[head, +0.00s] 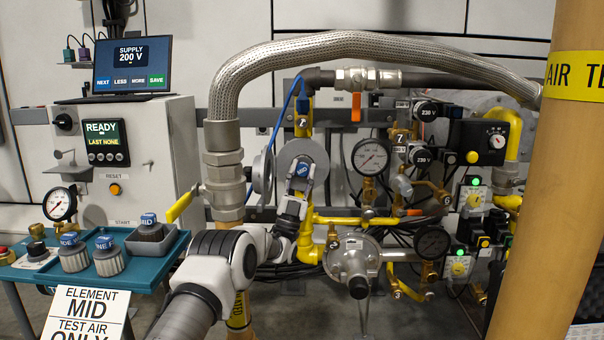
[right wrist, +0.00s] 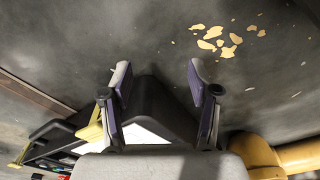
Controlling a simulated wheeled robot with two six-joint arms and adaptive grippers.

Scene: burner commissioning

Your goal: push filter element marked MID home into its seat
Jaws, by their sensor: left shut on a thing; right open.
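My left gripper (head: 301,188) reaches in front of the round grey filter housing (head: 316,148) on the pipe rig. It is shut on a filter element with a blue cap (head: 303,169). The white lettering on that cap is too small to read surely. The gripper hides the lower part, and I cannot tell how deep the element sits. A dark element with a blue cap marked MID (head: 149,219) stands in a grey tray (head: 173,249) on the teal table. My right gripper (right wrist: 160,80) is open and empty in the right wrist view, above the floor.
Two more blue-capped elements (head: 108,260) (head: 73,255) stand on the teal table (head: 135,275). A braided hose (head: 330,45) arches over the housing. Gauges and valves crowd its right. A tan column (head: 550,200) blocks the right side. Pale flakes (right wrist: 215,38) lie on the floor.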

